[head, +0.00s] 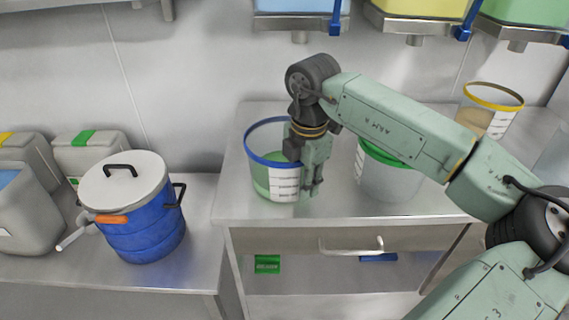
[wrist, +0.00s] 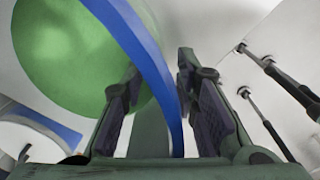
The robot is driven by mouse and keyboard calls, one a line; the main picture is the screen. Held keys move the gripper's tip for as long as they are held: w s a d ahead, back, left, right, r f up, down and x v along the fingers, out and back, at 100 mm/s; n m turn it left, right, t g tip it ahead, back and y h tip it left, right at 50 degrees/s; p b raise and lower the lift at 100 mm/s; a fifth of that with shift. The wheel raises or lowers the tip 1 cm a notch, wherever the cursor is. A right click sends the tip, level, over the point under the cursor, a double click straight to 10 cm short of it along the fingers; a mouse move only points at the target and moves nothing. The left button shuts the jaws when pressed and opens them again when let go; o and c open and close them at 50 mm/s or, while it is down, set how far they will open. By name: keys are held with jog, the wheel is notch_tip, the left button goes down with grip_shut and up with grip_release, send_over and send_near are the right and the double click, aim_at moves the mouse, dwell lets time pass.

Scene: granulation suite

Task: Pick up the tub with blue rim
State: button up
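The tub with the blue rim (head: 262,178) stands upright on the metal counter in the head view. It is clear, with green contents and a white label. My gripper (head: 312,188) points down at the tub's right side and covers part of its rim. In the wrist view the blue rim (wrist: 152,62) runs between the two fingers of my gripper (wrist: 160,88), with the green contents (wrist: 75,60) to the left. The fingers are apart, one on each side of the wall, and a gap shows beside the rim. Whether either finger touches the wall is unclear.
A green-rimmed tub (head: 388,180) stands close on the right, partly behind my arm. A yellow-rimmed tub (head: 492,95) is farther back right. A blue drum with a white lid (head: 145,225) stands on the lower bench at left. Hoppers (head: 415,20) hang above the counter.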

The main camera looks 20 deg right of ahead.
grip_shut()
dwell(1.0)
